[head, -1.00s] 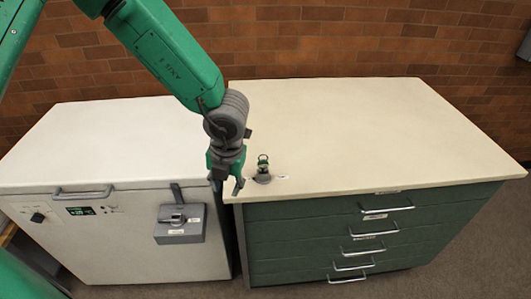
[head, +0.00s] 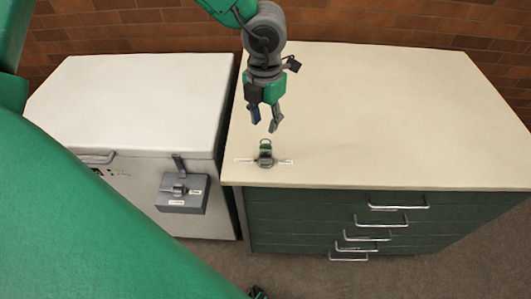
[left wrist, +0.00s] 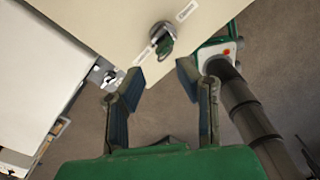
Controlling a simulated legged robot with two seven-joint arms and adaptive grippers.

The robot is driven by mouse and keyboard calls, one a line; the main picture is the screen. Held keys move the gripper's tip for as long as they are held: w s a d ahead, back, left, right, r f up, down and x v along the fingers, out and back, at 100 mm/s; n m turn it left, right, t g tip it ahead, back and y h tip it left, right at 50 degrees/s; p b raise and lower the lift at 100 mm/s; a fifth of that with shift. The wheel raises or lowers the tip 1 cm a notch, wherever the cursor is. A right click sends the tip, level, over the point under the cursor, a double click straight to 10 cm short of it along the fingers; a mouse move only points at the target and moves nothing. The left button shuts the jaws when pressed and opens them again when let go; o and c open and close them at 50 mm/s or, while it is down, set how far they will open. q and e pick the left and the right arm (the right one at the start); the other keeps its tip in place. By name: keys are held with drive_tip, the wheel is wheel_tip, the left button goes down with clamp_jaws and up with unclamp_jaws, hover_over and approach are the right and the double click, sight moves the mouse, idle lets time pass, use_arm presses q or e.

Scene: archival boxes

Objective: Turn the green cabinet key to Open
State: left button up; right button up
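The green cabinet key (head: 265,145) stands in a dark round lock (head: 265,161) on the cream top of the green cabinet, near its front left corner. The key (left wrist: 166,46) also shows in the left wrist view, beyond the fingertips, on its lock (left wrist: 160,30). My left gripper (head: 266,126) is open and empty, just behind and above the key in the head view. The fingers do not touch the key. In the left wrist view its fingertips (left wrist: 160,74) are spread wide. I cannot make out my right gripper.
A white chest (head: 150,95) with a grey latch box (head: 182,194) stands left of the cabinet. The rest of the cream top (head: 390,115) is clear.

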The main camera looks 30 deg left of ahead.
sight(265, 144)
use_arm(q)
drive_tip(key=m, duration=0.2)
drive_tip(key=m+b, duration=0.1)
drive_tip(key=m, duration=0.3)
drive_tip(key=shift+s+d+r, duration=0.15)
drive_tip(key=shift+s+d, duration=0.15)
drive_tip(key=shift+d, duration=0.1)
drive_tip(key=m+b, duration=0.1)
drive_tip(key=m, duration=0.1)
drive_tip(key=m+b, duration=0.1)
drive_tip(key=m, duration=0.1)
drive_tip(key=shift+w+m, duration=0.2)
drive_tip(key=shift+m, duration=0.2)
drive_tip(key=shift+s+a+f+m, duration=0.1)
drive_tip(key=shift+f+m, duration=0.2)
drive_tip(key=shift+f, duration=0.15)
wheel_tip(265, 144, down, 5)
drive_tip(key=shift+r+b, duration=0.1)
drive_tip(key=shift+b, duration=0.8)
drive_tip(key=shift+f+b, duration=0.3)
drive_tip(key=shift+f, duration=0.75)
clamp_jaws()
